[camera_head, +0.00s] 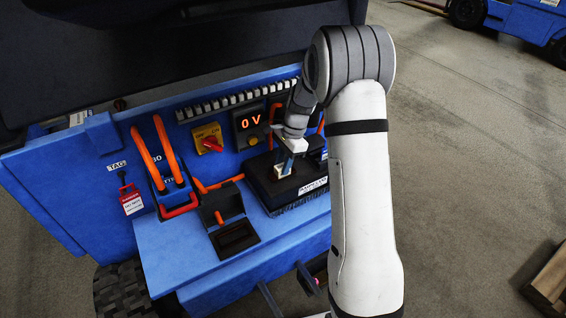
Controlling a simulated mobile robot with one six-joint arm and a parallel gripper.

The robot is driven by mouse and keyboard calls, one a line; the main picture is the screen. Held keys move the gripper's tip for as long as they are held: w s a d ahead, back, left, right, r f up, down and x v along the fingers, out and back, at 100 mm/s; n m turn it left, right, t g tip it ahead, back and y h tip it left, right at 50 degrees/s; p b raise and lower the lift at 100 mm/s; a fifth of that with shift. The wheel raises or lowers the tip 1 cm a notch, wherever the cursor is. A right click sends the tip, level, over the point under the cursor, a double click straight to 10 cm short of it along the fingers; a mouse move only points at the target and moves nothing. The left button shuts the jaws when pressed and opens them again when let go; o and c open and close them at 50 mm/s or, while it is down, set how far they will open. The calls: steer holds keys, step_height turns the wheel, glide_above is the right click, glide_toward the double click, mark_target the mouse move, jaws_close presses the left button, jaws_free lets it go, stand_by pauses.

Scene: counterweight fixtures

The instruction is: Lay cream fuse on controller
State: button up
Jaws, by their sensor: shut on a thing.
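The controller (259,177) is a black box with a white label on its front edge, on the blue truck body right of centre. My gripper (285,164) points down over the controller's top. It is shut on a small cream block, which I take as the cream fuse (283,171). The fuse is at or just above the controller's top; I cannot tell whether it touches. My arm hides the right part of the controller and some of the panel behind it.
Left of the controller stand an open black box (235,238), orange cables (166,142) and a red padlock tag (132,203). The blue ledge (185,255) in front is mostly bare.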

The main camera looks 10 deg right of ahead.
steer(key=shift+f, duration=0.2)
steer(key=o, duration=0.8)
steer(key=shift+r, duration=0.1)
steer(key=shift+o, duration=0.2)
